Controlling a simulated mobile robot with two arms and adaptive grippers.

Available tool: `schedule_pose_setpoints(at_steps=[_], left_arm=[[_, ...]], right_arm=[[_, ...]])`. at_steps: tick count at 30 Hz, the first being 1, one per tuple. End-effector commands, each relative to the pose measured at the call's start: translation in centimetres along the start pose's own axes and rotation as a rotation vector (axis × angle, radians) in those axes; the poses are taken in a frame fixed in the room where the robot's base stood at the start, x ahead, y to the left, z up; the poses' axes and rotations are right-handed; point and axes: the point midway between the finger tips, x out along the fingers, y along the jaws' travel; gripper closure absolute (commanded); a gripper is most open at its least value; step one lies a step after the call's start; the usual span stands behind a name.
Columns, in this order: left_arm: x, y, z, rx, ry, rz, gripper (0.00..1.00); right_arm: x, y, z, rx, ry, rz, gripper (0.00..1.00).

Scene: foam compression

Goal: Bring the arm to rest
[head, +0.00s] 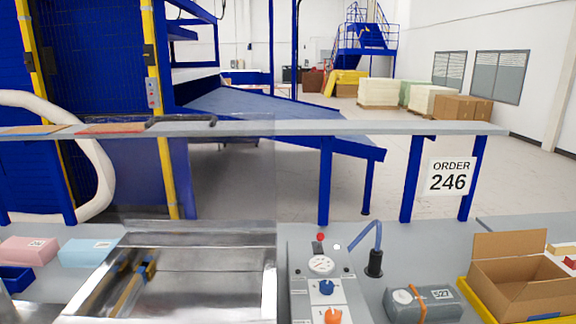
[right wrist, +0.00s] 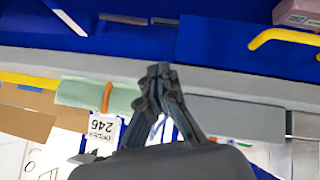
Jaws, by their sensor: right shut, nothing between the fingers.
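My right gripper (right wrist: 160,72) shows in the right wrist view, its dark fingers closed together at the tips with nothing between them. The fingers appear in front of a shelf edge and the tabletop, and I cannot tell how far off these are. Neither arm nor gripper shows in the head view. My left gripper is in neither view.
A metal bin (head: 200,270) and a control panel (head: 322,285) with a gauge and knobs fill the bench's middle. A grey package (head: 440,306) and an open cardboard box (head: 515,290) stand right; pink (head: 28,250) and blue (head: 90,252) blocks lie left.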

Motion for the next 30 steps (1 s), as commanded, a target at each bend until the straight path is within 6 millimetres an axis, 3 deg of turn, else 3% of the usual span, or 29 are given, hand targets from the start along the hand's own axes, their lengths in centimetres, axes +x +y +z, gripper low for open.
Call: schedule_pose_setpoints(at_steps=[3,9,14,20,24,30], left_arm=[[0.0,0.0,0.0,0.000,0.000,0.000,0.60],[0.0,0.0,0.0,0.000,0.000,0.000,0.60],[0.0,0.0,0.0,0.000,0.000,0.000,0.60],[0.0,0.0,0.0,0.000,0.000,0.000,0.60],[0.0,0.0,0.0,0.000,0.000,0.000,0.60],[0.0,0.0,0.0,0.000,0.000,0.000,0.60]], right_arm=[[-1.0,-3.1,4.7,0.091,-0.172,-0.119,1.00],[-3.3,-7.5,10.6,0.195,-0.410,-0.280,1.00],[1.4,-9.0,12.5,0.184,-0.420,-0.277,1.00],[7.0,-11.7,16.8,0.175,-0.448,-0.285,1.00],[11.3,-14.3,21.6,0.166,-0.476,-0.293,1.00],[15.6,-17.8,30.1,0.152,-0.516,-0.303,1.00]])
